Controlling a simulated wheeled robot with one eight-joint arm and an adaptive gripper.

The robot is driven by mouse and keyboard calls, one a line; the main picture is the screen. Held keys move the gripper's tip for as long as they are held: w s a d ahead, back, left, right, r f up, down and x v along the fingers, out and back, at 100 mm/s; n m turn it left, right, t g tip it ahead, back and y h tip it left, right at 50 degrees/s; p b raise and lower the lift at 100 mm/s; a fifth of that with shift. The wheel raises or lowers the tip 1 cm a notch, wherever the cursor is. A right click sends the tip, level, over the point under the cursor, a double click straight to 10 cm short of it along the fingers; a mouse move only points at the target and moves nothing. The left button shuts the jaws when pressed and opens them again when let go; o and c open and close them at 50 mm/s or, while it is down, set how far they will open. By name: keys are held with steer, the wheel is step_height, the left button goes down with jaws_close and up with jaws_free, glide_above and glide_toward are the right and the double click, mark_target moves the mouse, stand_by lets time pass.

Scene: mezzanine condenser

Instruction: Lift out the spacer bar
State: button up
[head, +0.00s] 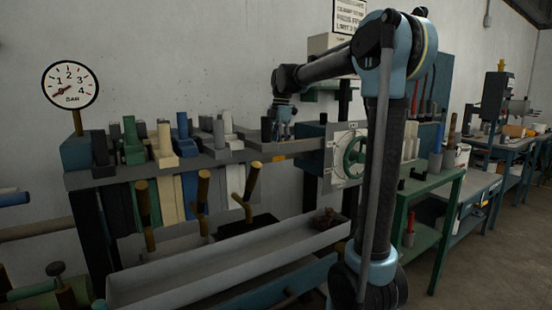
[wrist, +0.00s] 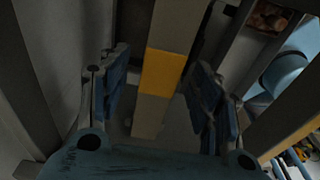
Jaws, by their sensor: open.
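A grey bar with a yellow band (wrist: 163,70), which looks like the spacer bar, runs up the middle of the wrist view. My gripper (wrist: 160,95) is open, with one finger on either side of the bar and a visible gap on both sides. The wrist view does not show clearly how deep the fingertips are relative to the bar. In the head view my gripper (head: 284,132) points down over the right part of the press rails. A small yellow patch shows just below it there; I cannot tell whether it is the same band.
Several upright plates with coloured handles (head: 162,145) hang close to the left of my gripper. The end block with a green handwheel (head: 356,151) stands close on the right. A long grey trough (head: 220,265) lies below. The wall is behind.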

steer(key=shift+s+a+f, duration=0.1)
steer(key=shift+f, duration=1.2)
steer(key=shift+c, duration=0.3)
jaws_close()
steer(key=shift+r, duration=0.15)
